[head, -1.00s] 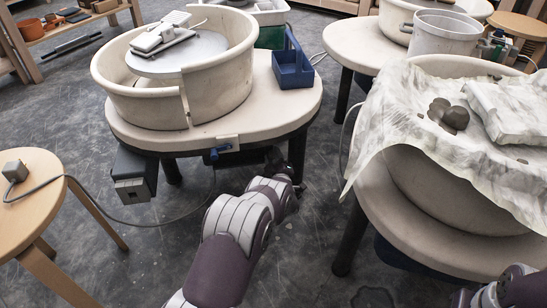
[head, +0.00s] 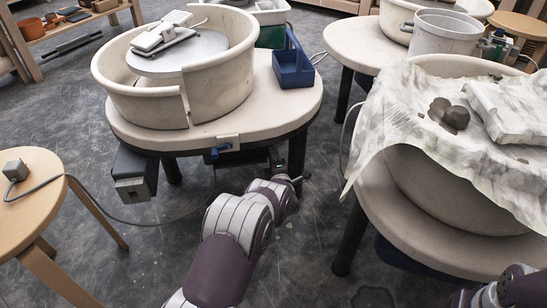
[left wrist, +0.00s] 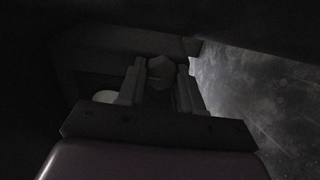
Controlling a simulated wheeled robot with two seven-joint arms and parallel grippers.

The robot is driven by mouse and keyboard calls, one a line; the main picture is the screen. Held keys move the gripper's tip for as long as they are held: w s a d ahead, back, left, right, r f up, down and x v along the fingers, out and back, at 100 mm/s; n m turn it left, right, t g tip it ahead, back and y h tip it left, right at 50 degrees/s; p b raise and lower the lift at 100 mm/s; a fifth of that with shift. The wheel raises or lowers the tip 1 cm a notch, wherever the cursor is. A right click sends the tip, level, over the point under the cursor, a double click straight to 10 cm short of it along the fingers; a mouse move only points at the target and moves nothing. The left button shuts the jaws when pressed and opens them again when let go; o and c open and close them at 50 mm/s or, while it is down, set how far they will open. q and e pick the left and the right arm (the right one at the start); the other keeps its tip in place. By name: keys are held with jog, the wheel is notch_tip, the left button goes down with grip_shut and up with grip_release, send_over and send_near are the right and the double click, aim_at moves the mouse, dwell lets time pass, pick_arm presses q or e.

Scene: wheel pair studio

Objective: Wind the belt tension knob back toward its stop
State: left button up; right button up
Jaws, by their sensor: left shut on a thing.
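The potter's wheel (head: 225,135) stands ahead, with a round cream top on dark legs. My left arm reaches low under its near right edge, and the gripper's fingers are hidden or too dark to make out in the head view. In the dim left wrist view, my left gripper (left wrist: 158,88) has its two fingers on either side of a faceted grey knob (left wrist: 160,68), shut on it. The knob itself is not clear in the head view. My right gripper is out of view; only a part of my right arm shows at the bottom right.
A blue caddy (head: 293,72) and a split splash pan (head: 150,103) sit on the wheel's top. A second wheel (head: 430,242), draped with a cloth, stands close on the right. A wooden stool (head: 32,193) stands left, its cable crossing the floor. Open floor lies between.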

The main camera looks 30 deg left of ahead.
pick_arm(q)
jog(key=shift+f, duration=0.1)
dwell(0.3)
jog(key=o, duration=1)
jog(key=shift+o, duration=0.2)
jog(key=p+v, duration=0.8)
jog(key=v, duration=0.4)
jog(key=shift+s+d, duration=0.25)
jog(key=shift+s, duration=0.05)
